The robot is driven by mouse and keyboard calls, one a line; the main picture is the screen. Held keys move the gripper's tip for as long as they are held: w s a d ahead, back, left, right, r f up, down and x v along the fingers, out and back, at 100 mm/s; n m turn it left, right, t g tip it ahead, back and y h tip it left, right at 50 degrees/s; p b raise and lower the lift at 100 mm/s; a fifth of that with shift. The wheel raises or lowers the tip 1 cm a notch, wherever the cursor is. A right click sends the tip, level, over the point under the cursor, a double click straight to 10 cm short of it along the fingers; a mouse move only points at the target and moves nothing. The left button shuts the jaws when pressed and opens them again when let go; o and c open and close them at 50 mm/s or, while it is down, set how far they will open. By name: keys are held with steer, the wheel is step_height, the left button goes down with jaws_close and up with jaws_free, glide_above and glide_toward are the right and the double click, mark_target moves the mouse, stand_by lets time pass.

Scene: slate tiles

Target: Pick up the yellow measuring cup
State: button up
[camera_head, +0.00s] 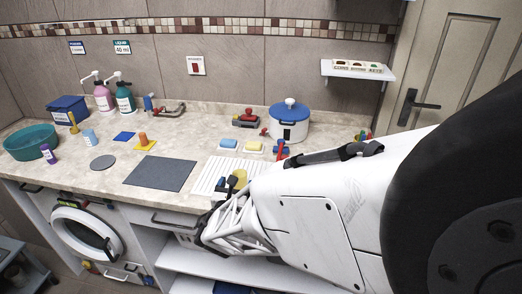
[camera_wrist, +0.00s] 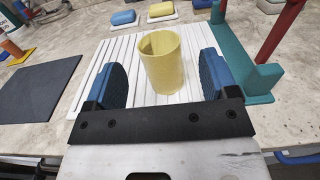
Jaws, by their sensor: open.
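The yellow measuring cup (camera_wrist: 161,66) stands upright on a white ribbed board (camera_wrist: 88,93) on the counter. In the wrist view it is between the two blue finger pads of my gripper (camera_wrist: 164,78), with a visible gap on each side. My gripper is open and empty. In the head view, my arm covers much of the area, and only part of the yellow cup (camera_head: 240,178) shows beside my gripper (camera_head: 232,184). No handle of the cup is visible in the wrist view.
A teal and red object (camera_wrist: 262,80) stands close to the right finger. A dark grey mat (camera_head: 160,174) lies left of the board. Blue and yellow blocks on white dishes (camera_head: 254,148) sit behind it. A white pot with a blue lid (camera_head: 289,122) stands farther back.

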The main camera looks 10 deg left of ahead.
mark_target(240, 175)
steer(key=shift+w, duration=2.35)
steer(key=shift+c, duration=0.3)
steer(key=c, duration=0.9)
